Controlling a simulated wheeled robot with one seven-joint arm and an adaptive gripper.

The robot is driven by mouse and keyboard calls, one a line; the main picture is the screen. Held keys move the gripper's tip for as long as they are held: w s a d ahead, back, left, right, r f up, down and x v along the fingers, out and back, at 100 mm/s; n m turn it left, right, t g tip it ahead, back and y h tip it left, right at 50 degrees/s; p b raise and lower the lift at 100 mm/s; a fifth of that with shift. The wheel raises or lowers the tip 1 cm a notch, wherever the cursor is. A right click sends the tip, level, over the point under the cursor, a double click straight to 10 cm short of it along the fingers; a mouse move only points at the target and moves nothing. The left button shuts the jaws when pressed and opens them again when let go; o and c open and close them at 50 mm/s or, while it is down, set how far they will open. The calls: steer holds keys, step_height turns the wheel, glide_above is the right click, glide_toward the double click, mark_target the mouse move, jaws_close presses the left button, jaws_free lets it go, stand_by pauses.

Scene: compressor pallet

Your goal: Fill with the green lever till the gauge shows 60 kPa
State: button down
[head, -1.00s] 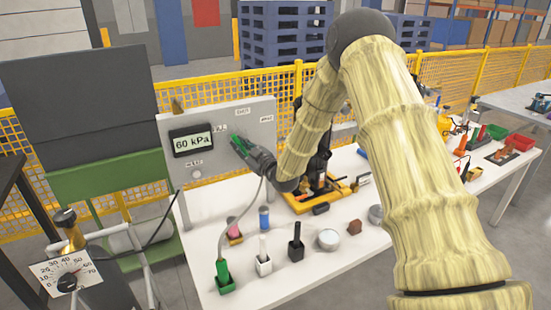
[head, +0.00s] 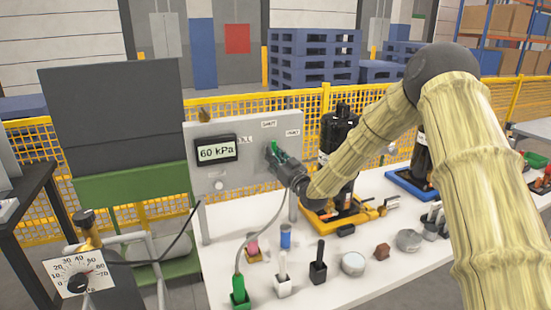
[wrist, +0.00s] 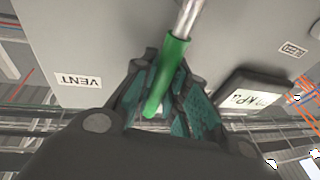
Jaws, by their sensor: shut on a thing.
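The lever's green handle (head: 273,147) is on the grey panel (head: 230,126), beneath the SHUT label (head: 268,124); VENT (head: 292,132) is to its right. The panel display (head: 216,150) reads 60 kPa.
On the white table (head: 225,258) stand a green holder (head: 239,292), a white holder (head: 282,286), a black holder (head: 318,268) and a round pale tin (head: 353,262). A yellow-based device (head: 345,215) stands right of the panel. A yellow fence (head: 240,107) runs behind.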

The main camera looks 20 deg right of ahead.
steer(key=shift+w+r, duration=0.1)
steer(key=shift+r, duration=0.15)
steer(key=c, duration=1.4)
jaws_free()
steer(key=shift+c, duration=0.2)
steer(key=shift+f, duration=0.1)
steer(key=v, duration=1.2)
steer(key=shift+f, duration=0.1)
steer(key=shift+d, duration=0.15)
